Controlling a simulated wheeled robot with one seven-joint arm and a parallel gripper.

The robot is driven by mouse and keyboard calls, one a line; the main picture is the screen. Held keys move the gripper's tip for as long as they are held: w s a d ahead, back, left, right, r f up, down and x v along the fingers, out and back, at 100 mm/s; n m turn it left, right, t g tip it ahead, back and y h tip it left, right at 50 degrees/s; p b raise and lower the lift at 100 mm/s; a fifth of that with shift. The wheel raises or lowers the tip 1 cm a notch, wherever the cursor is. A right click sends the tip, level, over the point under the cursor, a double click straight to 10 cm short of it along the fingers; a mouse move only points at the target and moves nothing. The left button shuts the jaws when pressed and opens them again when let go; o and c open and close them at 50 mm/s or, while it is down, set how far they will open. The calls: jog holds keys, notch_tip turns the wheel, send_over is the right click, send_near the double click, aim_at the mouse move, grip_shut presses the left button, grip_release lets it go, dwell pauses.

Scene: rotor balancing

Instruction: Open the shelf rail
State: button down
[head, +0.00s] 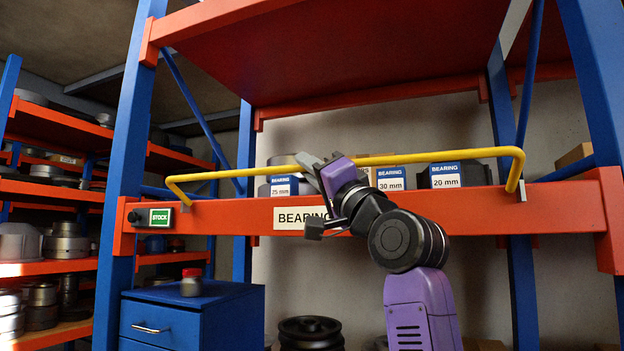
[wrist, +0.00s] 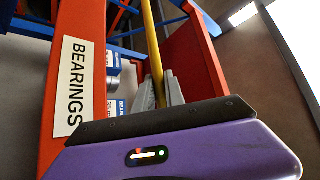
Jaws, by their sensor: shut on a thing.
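The shelf rail (head: 440,157) is a yellow bar with bent ends, standing across the front of the orange shelf beam (head: 450,211). Its ends meet the beam at the left and right. My gripper (head: 310,165) is shut on the rail, left of its middle. In the wrist view the rail (wrist: 152,40) runs down between my two grey fingers (wrist: 160,92). The exact contact is partly hidden by the gripper body.
Boxes labelled "BEARING" (head: 459,175) stand on the shelf behind the rail. A "BEARINGS" label (head: 290,217) and a green "STOCK" sign (head: 160,217) are on the beam. Blue uprights (head: 128,150) flank the bay. A blue cabinet (head: 190,318) with a red-capped jar (head: 191,283) stands below left.

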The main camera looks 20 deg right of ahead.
jog(key=shift+s+a+f+n+y+b, duration=0.1)
jog(key=shift+s+f+n+y+b, duration=0.05)
jog(key=shift+f+n+y+b, duration=0.6)
jog(key=shift+s+a+f+n+y+b, duration=0.15)
jog(key=shift+f+n+y+b, duration=0.4)
jog(key=shift+f+n, duration=0.3)
jog(key=shift+s+a+f+n+y+b, duration=0.1)
jog(key=shift+s+f+n+y+b, duration=0.05)
jog(key=shift+f+n+y+b, duration=0.55)
jog(key=shift+f, duration=0.1)
jog(key=c, duration=1.4)
grip_release()
jog(key=shift+s, duration=0.1)
